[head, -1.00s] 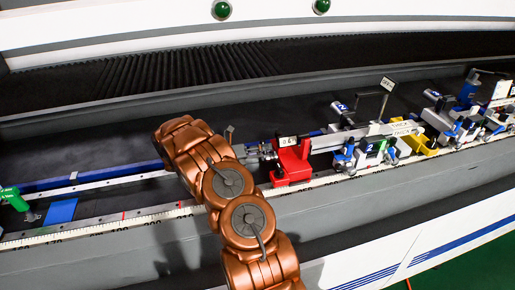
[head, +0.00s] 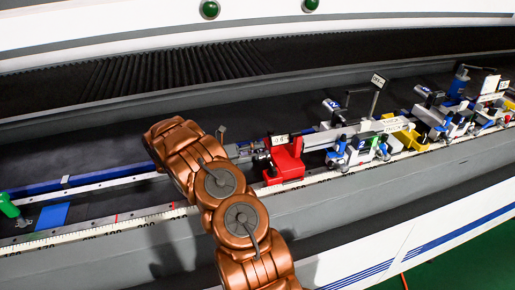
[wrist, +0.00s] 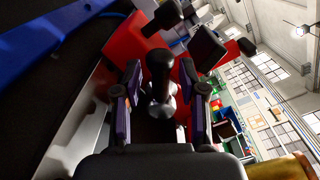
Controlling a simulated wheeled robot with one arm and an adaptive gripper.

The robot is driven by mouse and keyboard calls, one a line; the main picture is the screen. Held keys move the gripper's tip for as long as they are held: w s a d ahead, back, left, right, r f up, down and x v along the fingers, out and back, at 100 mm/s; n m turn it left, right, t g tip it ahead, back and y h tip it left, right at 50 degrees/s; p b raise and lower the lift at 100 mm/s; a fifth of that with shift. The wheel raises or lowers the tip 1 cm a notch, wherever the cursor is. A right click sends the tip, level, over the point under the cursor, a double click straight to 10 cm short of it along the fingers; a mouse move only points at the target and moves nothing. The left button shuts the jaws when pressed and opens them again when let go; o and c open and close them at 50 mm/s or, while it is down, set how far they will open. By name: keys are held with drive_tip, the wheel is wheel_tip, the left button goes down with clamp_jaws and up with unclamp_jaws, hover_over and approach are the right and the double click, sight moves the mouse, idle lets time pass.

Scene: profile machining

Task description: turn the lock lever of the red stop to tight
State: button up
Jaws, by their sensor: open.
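The red stop (head: 284,163) sits on the rail of the machine bed, just right of my arm in the head view. In the wrist view its red body (wrist: 128,42) lies beyond the fingers. A black lever with a rounded knob (wrist: 160,62) stands between the two fingers of my gripper (wrist: 163,92). The gripper is open, with a finger on either side of the lever and visible gaps. Whether this is the lock lever I cannot tell for certain. In the head view my arm hides much of the gripper and the stop's left side.
A white scale (head: 95,226) runs along the front of the bed. A green-handled part (head: 8,206) and a blue plate (head: 52,215) are at the left. Silver, blue and yellow clamp units (head: 352,148) crowd the rail to the right of the red stop.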

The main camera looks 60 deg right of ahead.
drive_tip(key=v, duration=1)
drive_tip(key=shift+w+a, duration=0.5)
drive_tip(key=shift+a, duration=0.2)
drive_tip(key=shift+r, duration=0.1)
